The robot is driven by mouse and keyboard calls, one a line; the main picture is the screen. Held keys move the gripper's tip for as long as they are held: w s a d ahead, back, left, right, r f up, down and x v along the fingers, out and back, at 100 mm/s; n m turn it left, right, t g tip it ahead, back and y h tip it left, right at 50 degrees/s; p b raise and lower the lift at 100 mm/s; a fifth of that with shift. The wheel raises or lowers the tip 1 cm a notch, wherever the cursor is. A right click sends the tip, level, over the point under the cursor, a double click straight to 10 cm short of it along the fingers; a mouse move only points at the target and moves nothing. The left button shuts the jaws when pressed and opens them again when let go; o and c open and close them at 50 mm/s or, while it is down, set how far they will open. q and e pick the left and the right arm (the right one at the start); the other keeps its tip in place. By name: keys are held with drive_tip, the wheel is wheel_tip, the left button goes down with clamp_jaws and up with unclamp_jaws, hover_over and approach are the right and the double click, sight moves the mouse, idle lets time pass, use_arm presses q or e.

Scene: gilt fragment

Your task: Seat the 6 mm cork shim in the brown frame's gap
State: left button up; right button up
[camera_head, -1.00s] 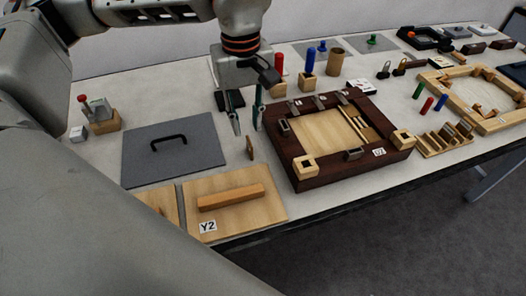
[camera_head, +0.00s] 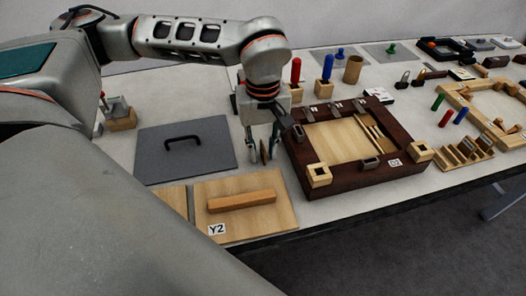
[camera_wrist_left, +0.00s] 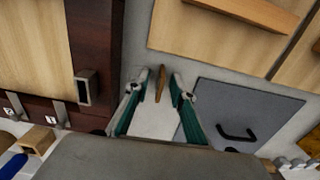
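The thin brown shim (camera_head: 264,149) stands upright on the table, just left of the brown frame (camera_head: 346,179). My left gripper (camera_head: 262,156) is open and low over the table, with one finger on either side of the shim. In the left wrist view the shim (camera_wrist_left: 160,82) shows between the two fingertips (camera_wrist_left: 157,87), with a space on both sides. The dark frame (camera_wrist_left: 95,42) lies at the left of that view. The frame holds a pale wooden panel (camera_head: 333,142), with several strips and a gap along its right side. My right gripper is out of view.
A grey plate with a black handle (camera_head: 215,157) lies left of my left gripper. A wooden board marked Y2 (camera_head: 275,217) lies in front, with a bar (camera_head: 241,202) on it. Red and blue pegs (camera_head: 327,67) stand behind.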

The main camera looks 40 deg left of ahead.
use_arm(q)
clamp_jaws()
drive_tip(key=shift+r, duration=0.15)
wheel_tip(320, 180, up, 20)
drive_tip(key=p, duration=0.3)
drive_tip(key=m, duration=1)
approach(263, 145)
drive_tip(key=w+d+f, duration=0.3)
drive_tip(key=w, duration=0.1)
drive_tip(key=shift+s+a+f, duration=0.1)
drive_tip(key=shift+s+a, duration=0.1)
drive_tip(key=shift+s, duration=0.05)
